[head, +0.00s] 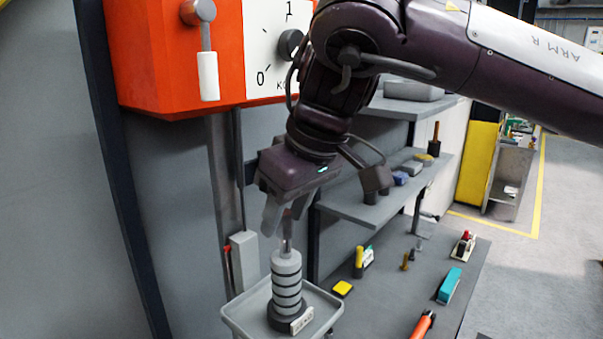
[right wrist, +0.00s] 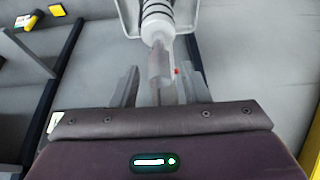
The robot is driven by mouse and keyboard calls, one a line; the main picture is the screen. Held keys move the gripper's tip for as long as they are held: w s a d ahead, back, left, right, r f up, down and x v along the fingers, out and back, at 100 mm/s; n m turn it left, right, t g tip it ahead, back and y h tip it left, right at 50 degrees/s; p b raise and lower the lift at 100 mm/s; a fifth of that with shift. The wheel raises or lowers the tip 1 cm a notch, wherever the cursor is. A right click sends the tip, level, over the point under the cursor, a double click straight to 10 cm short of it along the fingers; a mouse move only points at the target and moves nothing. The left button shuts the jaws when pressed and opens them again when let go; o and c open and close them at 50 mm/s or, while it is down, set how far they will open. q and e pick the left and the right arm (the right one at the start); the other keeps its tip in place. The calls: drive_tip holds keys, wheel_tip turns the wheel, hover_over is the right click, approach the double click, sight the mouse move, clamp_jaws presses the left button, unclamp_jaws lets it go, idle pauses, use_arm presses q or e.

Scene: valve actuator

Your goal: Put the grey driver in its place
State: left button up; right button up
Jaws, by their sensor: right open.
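A grey ringed stand (head: 286,277) with dark bands and a dark round base stands upright on a grey tray (head: 238,314). A slim grey piece that looks like the grey driver (head: 287,243) rises from its top. In the right wrist view, this grey piece (right wrist: 159,66) shows between the fingers, with the banded body beyond it. My right gripper (head: 284,217) points down just above the stand; its fingers (right wrist: 158,85) are apart on either side of the grey piece. Whether either finger touches it cannot be told. My left gripper is out of view.
An orange box (head: 165,55) with a lever and a dial is on the wall above. A shelf (head: 345,200) and a lower grey bench (head: 390,300) to the right hold small parts, a yellow block (head: 342,289) and a teal tool (head: 449,286).

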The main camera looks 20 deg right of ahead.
drive_tip(key=v, duration=0.9)
drive_tip(key=shift+s+d+f, duration=0.1)
